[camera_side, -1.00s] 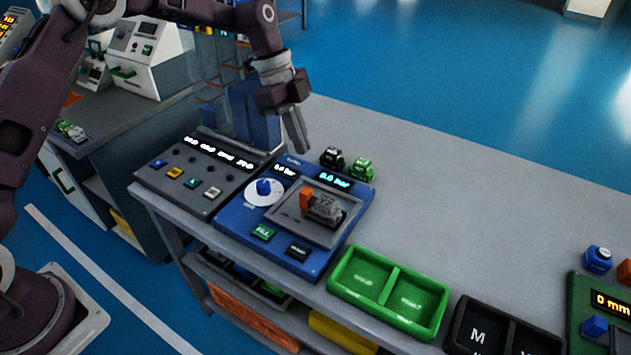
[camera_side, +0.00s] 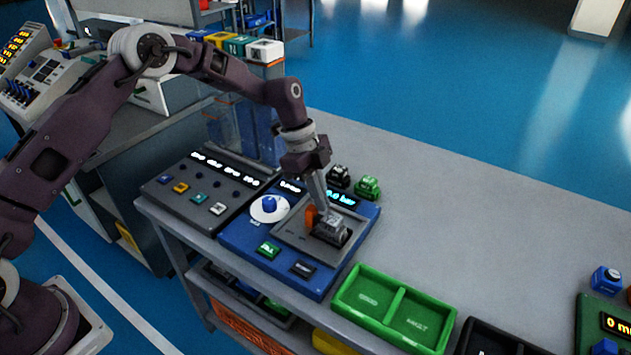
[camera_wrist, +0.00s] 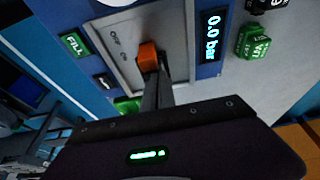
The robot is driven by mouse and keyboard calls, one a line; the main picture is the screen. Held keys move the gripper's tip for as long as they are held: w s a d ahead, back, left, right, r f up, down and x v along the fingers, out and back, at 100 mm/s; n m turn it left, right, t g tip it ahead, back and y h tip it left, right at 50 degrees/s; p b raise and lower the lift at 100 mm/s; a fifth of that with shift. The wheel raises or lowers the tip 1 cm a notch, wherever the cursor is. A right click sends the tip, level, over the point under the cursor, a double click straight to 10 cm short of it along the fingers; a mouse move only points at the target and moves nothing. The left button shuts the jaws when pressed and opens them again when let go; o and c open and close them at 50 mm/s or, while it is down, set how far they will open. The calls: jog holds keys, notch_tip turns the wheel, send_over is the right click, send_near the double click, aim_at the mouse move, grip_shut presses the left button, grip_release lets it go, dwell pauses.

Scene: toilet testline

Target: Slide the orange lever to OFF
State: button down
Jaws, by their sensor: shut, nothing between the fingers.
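The orange lever (camera_side: 311,217) stands on the grey inset plate of the blue test panel (camera_side: 240,243). The lever also shows in the wrist view (camera_wrist: 148,57), close to the tips of my fingers, with ON and OFF lettering to its left. My gripper (camera_side: 323,208) is shut with nothing between its fingers. Its fingertips are down at the lever, on its right side in the side view; I cannot tell whether they touch it. A small grey block (camera_side: 331,229) with markings sits on the inset plate just right of the lever.
The panel display reads 0.0 bar (camera_wrist: 211,37). A white dial with a blue knob (camera_side: 269,207), a green FILL button (camera_side: 268,250) and a dark button (camera_side: 303,268) are on the panel. Black (camera_side: 339,176) and green (camera_side: 367,187) blocks stand behind. A green tray (camera_side: 394,309) is to the right.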

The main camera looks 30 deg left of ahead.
jog(key=shift+d+f, duration=0.1)
jog(key=shift+f, duration=0.2)
jog(key=shift+a, duration=1.75)
jog(key=v, duration=1)
jog(key=shift+d, duration=0.2)
jog(key=shift+r, duration=0.15)
